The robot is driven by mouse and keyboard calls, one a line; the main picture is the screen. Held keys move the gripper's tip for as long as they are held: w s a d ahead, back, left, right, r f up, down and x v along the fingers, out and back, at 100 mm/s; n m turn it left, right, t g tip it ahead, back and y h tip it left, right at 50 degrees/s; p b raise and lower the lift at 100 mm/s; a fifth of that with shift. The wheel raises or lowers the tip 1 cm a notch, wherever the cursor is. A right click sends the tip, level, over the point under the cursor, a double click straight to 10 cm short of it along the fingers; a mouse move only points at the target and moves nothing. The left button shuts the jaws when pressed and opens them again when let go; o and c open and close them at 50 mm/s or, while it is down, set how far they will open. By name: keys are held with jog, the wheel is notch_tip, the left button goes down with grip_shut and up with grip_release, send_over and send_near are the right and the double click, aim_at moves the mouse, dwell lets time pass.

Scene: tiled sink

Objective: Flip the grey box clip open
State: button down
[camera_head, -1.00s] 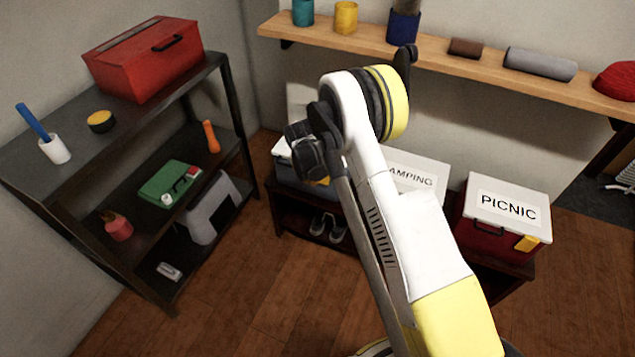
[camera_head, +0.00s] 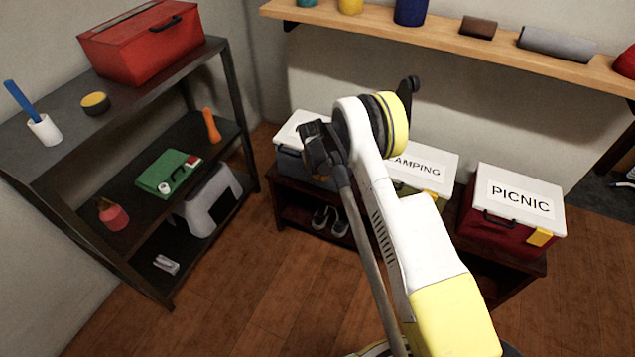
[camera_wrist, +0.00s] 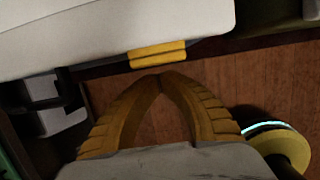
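The grey box (camera_head: 290,163) stands at the left end of the low dark bench in the head view, with a white lid (camera_head: 296,127) that looks closed. My arm hides its right part and its clip there. In the wrist view the white lid (camera_wrist: 100,30) fills the upper left, and the yellow clip (camera_wrist: 158,55) sits at its lower edge. My gripper (camera_wrist: 160,80) shows in the wrist view with its two yellow fingertips together and nothing between them. The tips are just below the clip in the picture; I cannot tell whether they touch it. The head view hides the fingers.
The camping box (camera_head: 430,170) and the red picnic box (camera_head: 510,205) stand to the right on the same bench. Shoes (camera_head: 330,220) sit under the bench. A dark shelf rack (camera_head: 150,215) stands at the left, and a wooden wall shelf (camera_head: 400,22) runs above. Floor in front is clear.

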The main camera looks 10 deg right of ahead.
jog(key=shift+w+d, duration=0.15)
jog(key=shift+w, duration=0.05)
jog(key=shift+w+d+f+t+h, duration=0.3)
jog(key=shift+w+t+h, duration=0.2)
jog(key=shift+t, duration=0.2)
jog(key=shift+r, duration=0.2)
jog(key=shift+r, duration=0.65)
